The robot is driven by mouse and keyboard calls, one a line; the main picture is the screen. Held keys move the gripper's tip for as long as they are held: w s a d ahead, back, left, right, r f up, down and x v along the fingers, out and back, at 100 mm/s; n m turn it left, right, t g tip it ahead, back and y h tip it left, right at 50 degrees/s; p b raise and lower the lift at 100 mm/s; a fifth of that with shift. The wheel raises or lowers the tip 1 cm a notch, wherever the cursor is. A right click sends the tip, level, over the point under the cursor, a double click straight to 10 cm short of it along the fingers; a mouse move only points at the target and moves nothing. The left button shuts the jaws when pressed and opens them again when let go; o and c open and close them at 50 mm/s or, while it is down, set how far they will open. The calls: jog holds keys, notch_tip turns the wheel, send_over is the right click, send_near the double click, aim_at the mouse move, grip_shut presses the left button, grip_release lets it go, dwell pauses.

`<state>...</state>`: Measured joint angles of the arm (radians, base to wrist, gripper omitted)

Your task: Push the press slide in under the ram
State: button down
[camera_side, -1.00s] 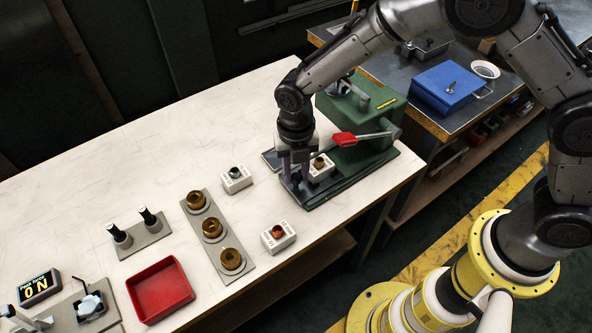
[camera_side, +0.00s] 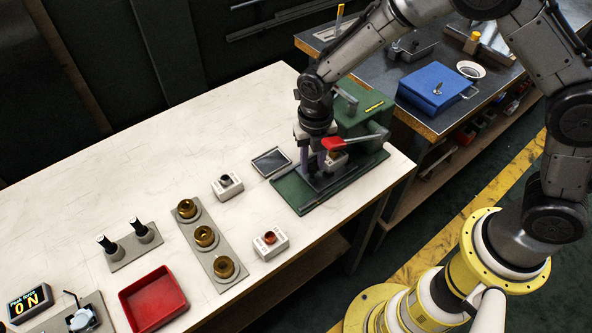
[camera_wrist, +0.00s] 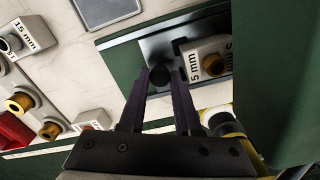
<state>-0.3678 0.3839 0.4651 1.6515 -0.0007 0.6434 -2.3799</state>
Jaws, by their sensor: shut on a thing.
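The green press (camera_side: 362,118) stands at the table's right end, with a red-handled lever (camera_side: 341,143) at its front. The grey press slide (camera_side: 318,182) lies on the press's green base and carries a white block (camera_side: 338,160) with a brass-coloured bush. The wrist view shows this block (camera_wrist: 207,57), marked "5 mm", close to the press body. My gripper (camera_side: 316,168) points down at the slide's outer part. In the wrist view its fingers (camera_wrist: 163,84) are shut on the slide's dark round knob (camera_wrist: 160,74). The ram itself is hidden behind the lever and my arm.
A dark flat panel (camera_side: 271,162) lies left of the press. Two white blocks (camera_side: 227,186) (camera_side: 270,243), a plate with brass rings (camera_side: 184,219), a stand with two black-topped pegs (camera_side: 122,252) and a red tray (camera_side: 134,314) stand further left. A blue box (camera_side: 435,88) is on the back bench.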

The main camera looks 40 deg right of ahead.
jog(key=shift+d+r, duration=0.1)
jog(key=shift+d, duration=0.1)
jog(key=c, duration=0.9)
grip_release()
notch_tip(320, 180, up, 14)
